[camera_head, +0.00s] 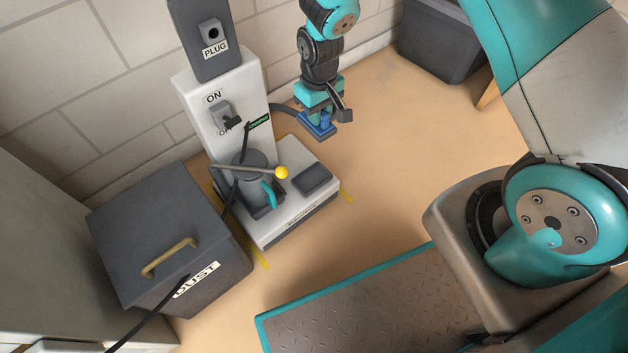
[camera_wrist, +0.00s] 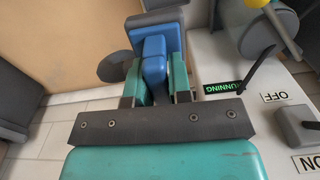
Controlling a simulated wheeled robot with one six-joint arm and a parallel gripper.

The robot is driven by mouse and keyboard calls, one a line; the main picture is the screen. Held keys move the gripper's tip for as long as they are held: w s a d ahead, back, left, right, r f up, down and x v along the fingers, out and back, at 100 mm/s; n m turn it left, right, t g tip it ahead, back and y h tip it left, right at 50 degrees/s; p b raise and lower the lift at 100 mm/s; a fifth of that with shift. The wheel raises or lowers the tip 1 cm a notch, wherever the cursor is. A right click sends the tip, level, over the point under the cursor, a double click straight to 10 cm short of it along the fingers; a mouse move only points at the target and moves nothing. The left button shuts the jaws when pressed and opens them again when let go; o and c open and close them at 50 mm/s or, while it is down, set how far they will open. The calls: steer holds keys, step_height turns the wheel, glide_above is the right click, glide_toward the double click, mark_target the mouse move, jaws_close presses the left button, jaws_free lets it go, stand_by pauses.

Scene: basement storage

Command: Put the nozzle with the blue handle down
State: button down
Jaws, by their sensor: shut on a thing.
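The nozzle with the blue handle (camera_wrist: 153,66) is in my gripper (camera_wrist: 156,82), and the teal fingers stand on both sides of the handle in the wrist view. Its wider dark blue end (camera_wrist: 153,24) points away from the wrist. In the head view my gripper (camera_head: 319,110) points down beside the white machine, with the blue nozzle (camera_head: 317,128) below it. The fingers are shut on the handle. I cannot tell whether the nozzle touches the floor.
The white machine (camera_head: 290,214) carries a grey canister, a yellow-knobbed lever (camera_head: 281,173) and an ON/OFF switch (camera_head: 222,116). A green RUNNING label (camera_wrist: 222,87) shows beside it. A dark DUST box (camera_head: 140,235) stands left, a grey bin (camera_head: 436,45) at the back. Floor right of the machine is clear.

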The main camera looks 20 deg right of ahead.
steer(key=shift+w+a+f+b, duration=0.15)
steer(key=shift+f+b, duration=1.55)
steer(key=shift+f, duration=1.9)
steer(key=shift+s+a+f+b, duration=0.15)
steer(key=shift+f+b, duration=1.6)
steer(key=shift+f, duration=1.8)
steer(key=shift+w+a+f+b, duration=0.1)
steer(key=shift+a+f+b, duration=0.15)
steer(key=shift+f+b, duration=2.4)
steer(key=shift+f+p, duration=0.9)
steer(key=shift+f, duration=0.05)
steer(key=shift+f, duration=0.65)
steer(key=c, duration=1)
jaws_free()
steer(key=shift+c, duration=0.2)
steer(key=shift+r, duration=0.15)
